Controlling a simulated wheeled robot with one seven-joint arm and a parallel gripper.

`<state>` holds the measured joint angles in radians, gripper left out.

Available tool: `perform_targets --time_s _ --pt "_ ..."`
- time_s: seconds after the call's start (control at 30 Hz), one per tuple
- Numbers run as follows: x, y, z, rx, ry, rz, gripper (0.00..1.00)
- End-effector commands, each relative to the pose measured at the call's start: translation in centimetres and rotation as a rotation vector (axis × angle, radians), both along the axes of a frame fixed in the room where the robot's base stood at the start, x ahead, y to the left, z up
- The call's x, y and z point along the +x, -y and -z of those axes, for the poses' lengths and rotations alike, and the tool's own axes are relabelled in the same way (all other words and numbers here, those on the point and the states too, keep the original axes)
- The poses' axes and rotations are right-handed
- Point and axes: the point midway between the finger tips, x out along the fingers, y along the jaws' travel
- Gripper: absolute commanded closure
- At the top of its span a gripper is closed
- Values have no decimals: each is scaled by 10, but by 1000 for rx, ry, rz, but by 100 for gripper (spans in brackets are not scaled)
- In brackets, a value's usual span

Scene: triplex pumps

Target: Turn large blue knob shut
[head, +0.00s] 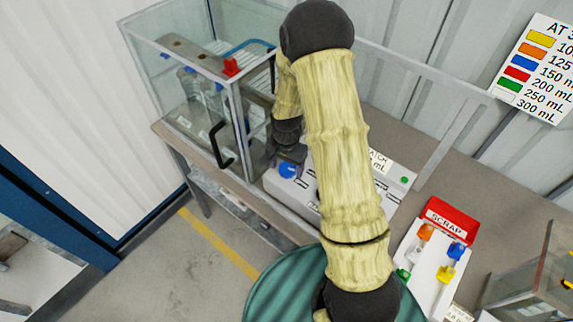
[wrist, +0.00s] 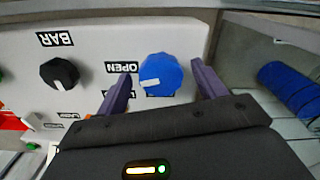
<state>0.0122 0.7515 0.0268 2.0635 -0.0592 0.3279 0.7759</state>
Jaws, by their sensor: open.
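The large blue knob (wrist: 160,74) is on a white panel in the wrist view, with a white pointer mark on its left side, toward the OPEN label (wrist: 122,67). In the head view the blue knob (head: 288,170) shows at the left end of the white control box. My gripper (wrist: 162,88) is open, its two purple fingers on either side of the knob. I cannot tell whether either finger touches the knob.
A black knob (wrist: 59,74) sits left of the blue one under the BAR label. A glass cabinet (head: 185,90) with a black handle stands at the left. A red SCRAP tray (head: 451,222) and a white board (head: 428,262) with coloured pieces lie at the right.

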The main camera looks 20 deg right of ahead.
Motion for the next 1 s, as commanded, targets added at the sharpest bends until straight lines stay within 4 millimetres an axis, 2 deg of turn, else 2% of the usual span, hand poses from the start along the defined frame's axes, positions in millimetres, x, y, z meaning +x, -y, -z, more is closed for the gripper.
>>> perform_targets --time_s 0.3,0.37,0.53,0.57,1.0 --pt "0 0 3 0 1 1 30" --pt "0 0 3 0 1 1 40" --pt "0 0 3 0 1 1 74" --pt "0 0 3 0 1 1 75" --pt "0 0 3 1 1 -63 75"
